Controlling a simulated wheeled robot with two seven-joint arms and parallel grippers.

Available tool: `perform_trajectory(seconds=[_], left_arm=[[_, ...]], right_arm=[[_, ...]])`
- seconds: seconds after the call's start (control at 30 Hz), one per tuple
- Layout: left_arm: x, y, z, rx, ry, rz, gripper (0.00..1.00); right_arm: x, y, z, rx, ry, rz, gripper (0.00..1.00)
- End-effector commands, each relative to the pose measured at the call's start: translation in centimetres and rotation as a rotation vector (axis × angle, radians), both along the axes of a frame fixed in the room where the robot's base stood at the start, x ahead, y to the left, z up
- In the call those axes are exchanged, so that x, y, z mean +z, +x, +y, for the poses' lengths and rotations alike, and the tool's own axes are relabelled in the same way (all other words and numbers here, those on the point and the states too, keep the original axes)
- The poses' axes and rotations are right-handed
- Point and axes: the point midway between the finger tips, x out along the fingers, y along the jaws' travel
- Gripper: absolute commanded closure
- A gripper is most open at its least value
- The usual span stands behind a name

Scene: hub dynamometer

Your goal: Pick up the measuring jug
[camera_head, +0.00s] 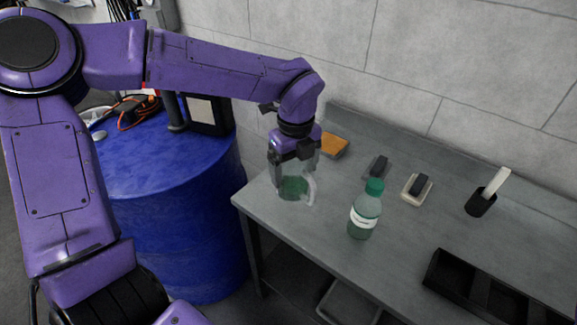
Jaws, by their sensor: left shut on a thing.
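The measuring jug (297,189) is a small clear vessel with a pale handle on its right side and a greenish lower part. It is at the left end of the grey workbench. My left gripper (292,168) comes down on it from above and is shut on it, with the fingers covering its upper part. The jug looks upright; I cannot tell whether its base touches the bench. My right gripper is not in view.
A green-capped bottle (365,212) stands to the right of the jug. Behind are an orange sponge (334,146) and two small dark-topped blocks. A black holder (480,202) and black tray (486,292) lie right. A blue drum (177,230) stands left.

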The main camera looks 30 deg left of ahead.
Motion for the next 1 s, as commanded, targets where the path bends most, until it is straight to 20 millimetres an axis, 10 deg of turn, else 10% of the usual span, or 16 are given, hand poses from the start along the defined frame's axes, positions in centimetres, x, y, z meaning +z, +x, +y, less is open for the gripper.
perform_trajectory(seconds=[1.0], left_arm=[[1.6,-2.7,-2.3,0.000,0.001,0.000,0.47]], right_arm=[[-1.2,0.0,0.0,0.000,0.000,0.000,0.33]])
